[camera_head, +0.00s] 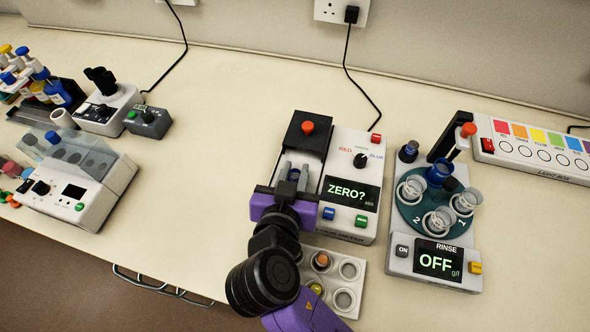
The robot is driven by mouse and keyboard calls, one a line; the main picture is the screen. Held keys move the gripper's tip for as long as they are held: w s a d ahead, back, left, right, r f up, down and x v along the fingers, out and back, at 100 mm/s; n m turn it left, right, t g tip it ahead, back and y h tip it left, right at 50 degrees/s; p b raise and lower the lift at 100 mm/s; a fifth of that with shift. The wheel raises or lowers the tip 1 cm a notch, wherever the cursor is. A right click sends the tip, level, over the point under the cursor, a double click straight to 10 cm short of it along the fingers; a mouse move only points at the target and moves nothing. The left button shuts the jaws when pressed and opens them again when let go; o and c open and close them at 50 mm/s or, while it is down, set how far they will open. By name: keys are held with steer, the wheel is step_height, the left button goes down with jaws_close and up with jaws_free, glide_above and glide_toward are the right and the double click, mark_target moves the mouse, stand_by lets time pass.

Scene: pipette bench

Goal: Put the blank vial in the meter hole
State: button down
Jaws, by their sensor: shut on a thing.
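The meter (367,134) stands mid-bench, with a screen reading "ZERO?" and a dial marked red and blue. A black part with an orange knob (308,127) covers the back of its left side. My gripper (294,172), purple with grey fingers, is over the meter's left side, in front of that black part.
A white rack (334,270) with orange- and yellow-topped vials sits in front of the meter, partly behind my arm. A rinse carousel device (440,215) reading "OFF" stands right, a light box (535,150) behind it. Other devices fill the left; bench between is clear.

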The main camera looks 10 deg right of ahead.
steer(key=shift+s+f+b, duration=0.1)
steer(key=shift+f+b, duration=0.5)
steer(key=shift+f, duration=0.15)
steer(key=c, duration=1.3)
jaws_free()
steer(key=shift+s+f, duration=0.1)
steer(key=shift+f, duration=0.05)
steer(key=shift+o, duration=0.2)
steer(key=shift+r, duration=0.25)
steer(key=r+v, duration=0.1)
steer(key=v, duration=1.1)
steer(key=shift+r, duration=0.2)
steer(key=shift+w, duration=0.2)
